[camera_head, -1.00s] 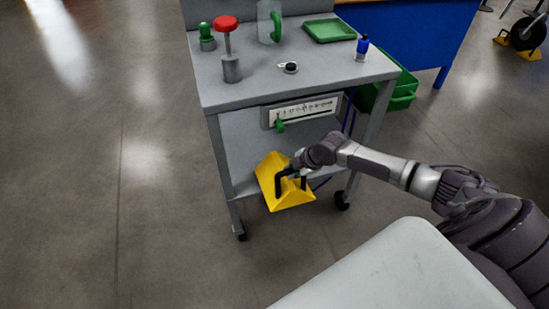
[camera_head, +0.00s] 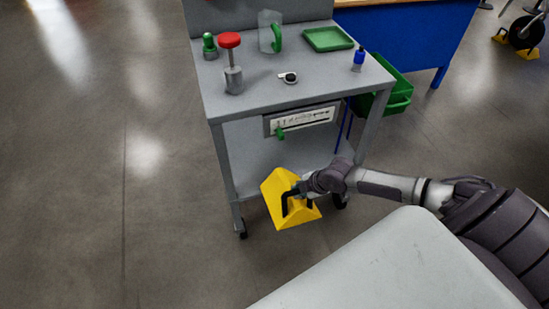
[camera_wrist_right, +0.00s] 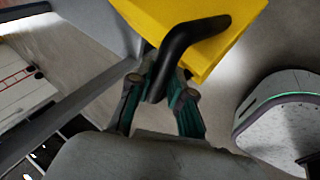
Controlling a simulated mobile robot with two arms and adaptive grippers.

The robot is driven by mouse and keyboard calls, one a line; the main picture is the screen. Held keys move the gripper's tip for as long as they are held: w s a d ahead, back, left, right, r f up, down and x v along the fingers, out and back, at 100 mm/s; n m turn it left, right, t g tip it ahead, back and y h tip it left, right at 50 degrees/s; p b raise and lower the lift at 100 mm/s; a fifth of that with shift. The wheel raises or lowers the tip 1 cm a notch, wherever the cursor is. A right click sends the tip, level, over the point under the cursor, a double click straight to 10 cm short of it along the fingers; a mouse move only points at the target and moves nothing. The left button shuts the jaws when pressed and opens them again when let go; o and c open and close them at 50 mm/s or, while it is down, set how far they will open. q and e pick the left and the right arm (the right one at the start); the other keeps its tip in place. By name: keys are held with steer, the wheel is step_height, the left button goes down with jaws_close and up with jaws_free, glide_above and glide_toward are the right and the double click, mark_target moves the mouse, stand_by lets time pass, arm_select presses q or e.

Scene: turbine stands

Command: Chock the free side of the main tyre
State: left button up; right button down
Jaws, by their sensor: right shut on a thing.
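A yellow wedge chock (camera_head: 281,199) with a black handle hangs in front of the grey cart's lower part in the head view. My right gripper (camera_head: 296,192) is shut on the chock's handle. In the right wrist view the fingers (camera_wrist_right: 163,88) close around the black handle (camera_wrist_right: 180,50), with the yellow chock (camera_wrist_right: 205,18) beyond it. The main tyre (camera_head: 527,32) stands at the far upper right. One yellow chock (camera_head: 528,54) lies against its near side, and another yellow piece (camera_head: 501,36) shows at its left. My left gripper is not in view.
A blue bench (camera_head: 415,40) stands behind. Open floor (camera_head: 470,125) lies to the right.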

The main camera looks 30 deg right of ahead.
steer(key=s+a+r+p, duration=0.1)
steer(key=s+a+p, duration=0.1)
steer(key=s+p, duration=0.6)
steer(key=s, duration=0.3)
steer(key=shift+a+r+p, duration=0.2)
steer(key=shift+a+p, duration=0.15)
steer(key=shift+a, duration=0.05)
